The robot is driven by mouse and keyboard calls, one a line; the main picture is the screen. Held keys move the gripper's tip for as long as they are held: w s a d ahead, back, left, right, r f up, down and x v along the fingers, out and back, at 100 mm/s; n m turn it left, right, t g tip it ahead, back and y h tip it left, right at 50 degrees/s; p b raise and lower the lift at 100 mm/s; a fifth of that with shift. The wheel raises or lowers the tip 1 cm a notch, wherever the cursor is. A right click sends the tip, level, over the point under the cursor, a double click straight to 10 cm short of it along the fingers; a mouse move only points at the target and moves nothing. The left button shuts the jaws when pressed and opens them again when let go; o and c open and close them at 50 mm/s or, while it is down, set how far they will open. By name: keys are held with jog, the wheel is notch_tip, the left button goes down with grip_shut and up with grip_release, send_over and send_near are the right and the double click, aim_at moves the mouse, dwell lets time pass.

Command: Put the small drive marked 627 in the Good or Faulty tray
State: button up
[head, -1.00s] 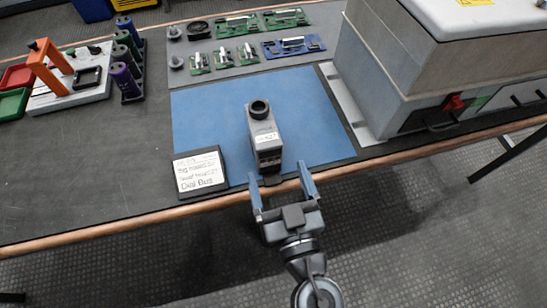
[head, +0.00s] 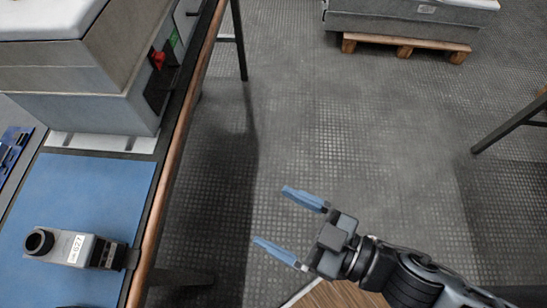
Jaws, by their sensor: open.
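The small drive marked 627 (head: 74,248) is a grey block with a black round end and a white label. It lies on the blue mat (head: 92,190) near the bench's wooden front edge, at the lower left of the head view. My gripper (head: 272,218) is open and empty. It is to the right of the drive, out over the floor and clear of the bench, with its blue fingers pointing left. No tray marked Good or Faulty shows in this view.
A large grey machine (head: 85,70) with a red switch stands on the bench at the upper left. A crate on a wooden pallet (head: 405,45) stands on the floor at the back. Table legs (head: 515,120) show at the right. The floor between is clear.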

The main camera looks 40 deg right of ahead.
jog(key=s+d+r+m+h, duration=0.2)
jog(key=s+d+r+h, duration=0.1)
jog(key=s+d, duration=0.2)
jog(key=shift+s+d, duration=0.15)
jog(key=shift+d, duration=0.35)
jog(key=s+d+r+m+h, duration=0.1)
jog(key=s+d+r+h, duration=0.1)
jog(key=s, duration=0.1)
jog(key=s+d+r+m+h, duration=0.1)
jog(key=s+d+r+h, duration=0.1)
jog(key=s+d+r, duration=0.1)
jog(key=shift+r+m, duration=0.15)
jog(key=shift+m, duration=0.25)
